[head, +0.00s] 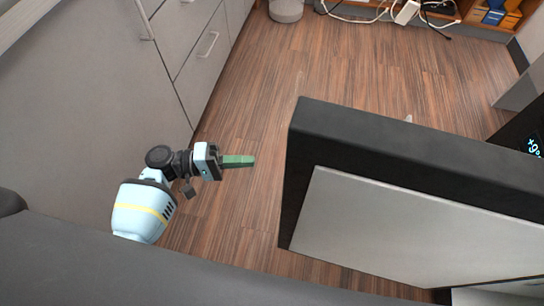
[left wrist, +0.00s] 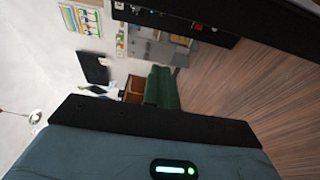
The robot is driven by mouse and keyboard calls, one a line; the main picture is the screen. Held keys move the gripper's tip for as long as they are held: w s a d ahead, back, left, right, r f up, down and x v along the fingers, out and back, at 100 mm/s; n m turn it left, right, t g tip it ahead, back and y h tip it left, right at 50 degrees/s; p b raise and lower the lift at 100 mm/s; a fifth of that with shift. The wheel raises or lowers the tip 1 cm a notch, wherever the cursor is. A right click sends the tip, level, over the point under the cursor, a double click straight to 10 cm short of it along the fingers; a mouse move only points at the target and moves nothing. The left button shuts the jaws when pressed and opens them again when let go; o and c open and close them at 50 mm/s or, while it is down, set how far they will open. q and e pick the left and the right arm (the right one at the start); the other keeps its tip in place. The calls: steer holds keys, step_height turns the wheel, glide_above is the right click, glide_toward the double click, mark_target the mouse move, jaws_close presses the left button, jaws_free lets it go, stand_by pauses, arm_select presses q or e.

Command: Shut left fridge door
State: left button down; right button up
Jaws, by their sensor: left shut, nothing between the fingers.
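An open fridge door (head: 400,225) fills the right of the head view, with a thick black edge and a pale grey panel. Its free end is at the left, and it stands out over the wooden floor. My left gripper (head: 238,161) is to the left of that free end, with a clear gap between them. Its green fingers are shut and empty and point right towards the door. The fingers also show in the left wrist view (left wrist: 163,88). The door's hinge side runs towards the right edge, where its join to the fridge is not clear. My right gripper is not in view.
Grey cabinets (head: 200,60) with handles stand along the left, close to my left arm. A dark unit with a lit display (head: 533,147) is at the right edge. Cables and a white box (head: 406,12) lie at the back. The wooden floor between is clear.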

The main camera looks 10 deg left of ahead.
arm_select(q)
steer(key=s+d+p, duration=0.1)
steer(key=s+d, duration=0.1)
steer(key=d, duration=0.7)
steer(key=shift+d, duration=0.2)
stand_by(0.7)
